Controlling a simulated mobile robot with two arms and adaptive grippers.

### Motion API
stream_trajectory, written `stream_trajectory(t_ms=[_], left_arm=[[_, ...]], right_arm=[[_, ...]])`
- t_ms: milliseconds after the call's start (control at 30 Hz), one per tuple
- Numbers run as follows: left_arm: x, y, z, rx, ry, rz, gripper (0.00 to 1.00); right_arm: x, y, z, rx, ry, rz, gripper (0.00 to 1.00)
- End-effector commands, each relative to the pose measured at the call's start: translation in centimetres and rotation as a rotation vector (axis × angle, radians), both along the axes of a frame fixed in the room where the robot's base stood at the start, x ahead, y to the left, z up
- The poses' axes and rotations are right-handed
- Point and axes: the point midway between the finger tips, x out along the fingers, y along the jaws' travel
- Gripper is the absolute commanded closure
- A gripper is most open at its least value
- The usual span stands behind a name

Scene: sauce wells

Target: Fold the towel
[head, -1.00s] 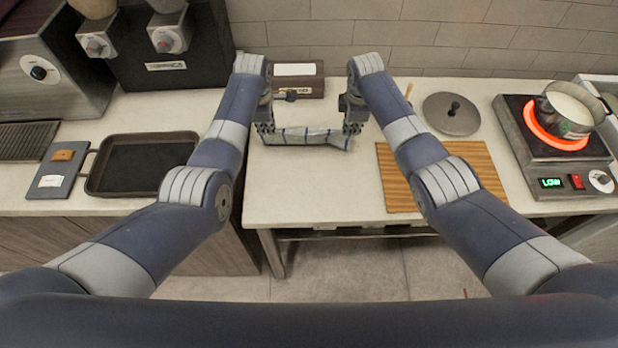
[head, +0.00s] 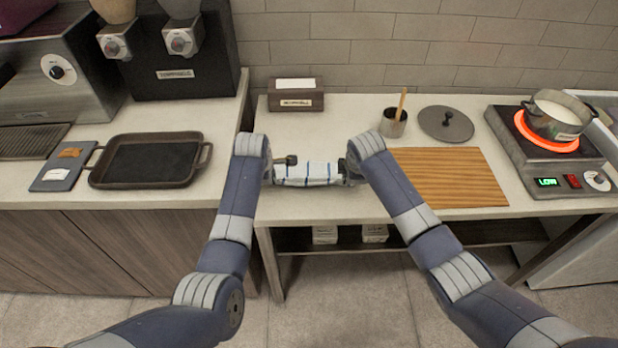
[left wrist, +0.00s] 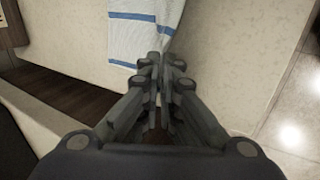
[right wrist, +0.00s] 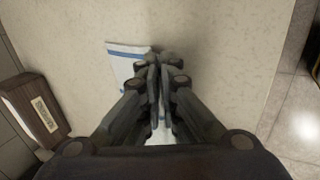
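The towel (head: 308,174) is white with blue stripes. In the head view it spans the gap between my two grippers, near the front edge of the left part of the table. My left gripper (head: 277,176) is at its left end; in the left wrist view the towel (left wrist: 145,32) runs to the closed fingertips (left wrist: 160,62). My right gripper (head: 346,174) is at its right end; in the right wrist view the towel (right wrist: 124,62) reaches the closed fingertips (right wrist: 157,58). The fingers hide the pinched edges. I cannot tell whether the towel's underside touches the table.
A wooden board (head: 450,177) lies right of my right gripper. Behind are a dark box (head: 296,97), a cup with a wooden stick (head: 393,122) and a lid (head: 446,123). A pot (head: 556,116) stands on a glowing burner. A black tray (head: 150,162) is on the left counter.

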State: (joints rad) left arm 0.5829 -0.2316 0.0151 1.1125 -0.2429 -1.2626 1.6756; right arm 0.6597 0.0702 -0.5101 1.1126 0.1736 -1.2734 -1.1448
Motion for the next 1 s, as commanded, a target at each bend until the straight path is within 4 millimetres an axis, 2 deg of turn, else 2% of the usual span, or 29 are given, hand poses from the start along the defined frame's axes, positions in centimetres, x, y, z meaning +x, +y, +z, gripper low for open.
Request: stream_trajectory(t_ms=[300,467,833,1000], left_arm=[[0.0,0.0,-0.1,0.0,-0.009,0.0,1.0],[0.0,0.0,-0.1,0.0,-0.009,0.0,0.63],[0.0,0.0,0.0,0.0,-0.009,0.0,0.63],[-0.7,0.0,1.8,-0.003,-0.012,0.001,0.63]], right_arm=[[0.0,0.0,-0.2,-0.001,-0.008,0.0,1.0],[0.0,0.0,-0.2,-0.001,-0.007,0.0,0.63],[0.0,0.0,-0.1,0.0,-0.008,0.0,0.63],[-0.7,-0.1,1.7,-0.001,-0.01,0.001,0.63]])
